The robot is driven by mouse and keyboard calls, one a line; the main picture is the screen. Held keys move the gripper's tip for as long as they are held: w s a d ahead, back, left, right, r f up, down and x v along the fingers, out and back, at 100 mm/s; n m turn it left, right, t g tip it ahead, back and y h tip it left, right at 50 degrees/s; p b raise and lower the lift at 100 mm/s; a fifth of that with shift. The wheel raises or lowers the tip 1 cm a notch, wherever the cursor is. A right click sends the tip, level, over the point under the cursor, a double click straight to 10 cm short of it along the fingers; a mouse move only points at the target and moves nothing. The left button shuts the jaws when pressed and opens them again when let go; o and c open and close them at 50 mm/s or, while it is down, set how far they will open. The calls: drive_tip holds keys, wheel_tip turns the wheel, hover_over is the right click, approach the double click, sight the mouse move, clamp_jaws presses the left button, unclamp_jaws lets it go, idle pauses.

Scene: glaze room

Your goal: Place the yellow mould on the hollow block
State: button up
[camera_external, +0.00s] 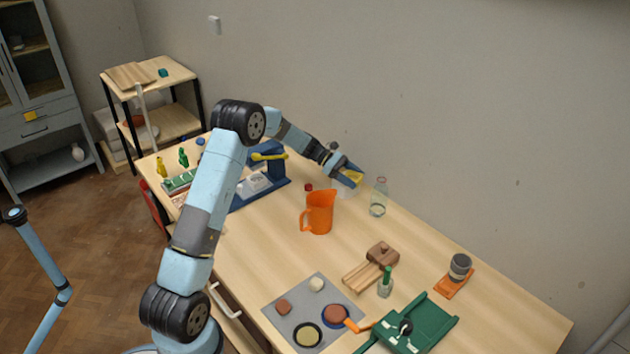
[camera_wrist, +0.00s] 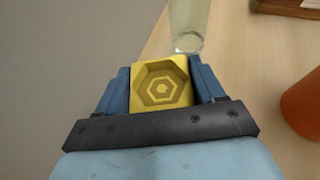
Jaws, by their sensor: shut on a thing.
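My gripper (camera_external: 346,177) is above the back part of the table, near the wall. It is shut on the yellow mould (camera_external: 352,176). In the wrist view the yellow mould (camera_wrist: 161,86) sits between the two blue fingers, with its hexagonal stepped hollow facing the camera. A pale, see-through thing (camera_external: 342,190) shows just below the gripper, mostly hidden by it; I cannot tell whether it is the hollow block. No other thing is clearly recognisable as the hollow block.
A clear bottle (camera_external: 378,198) stands just right of the gripper, and an orange jug (camera_external: 318,212) in front of it. A brown wooden piece (camera_external: 382,254), a green-topped bottle (camera_external: 385,283) and a green tool (camera_external: 422,325) lie nearer.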

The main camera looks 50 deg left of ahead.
drive_tip(key=o, duration=1.1)
drive_tip(key=v, duration=0.3)
wheel_tip(320, 180, up, 6)
drive_tip(key=shift+r, duration=0.55)
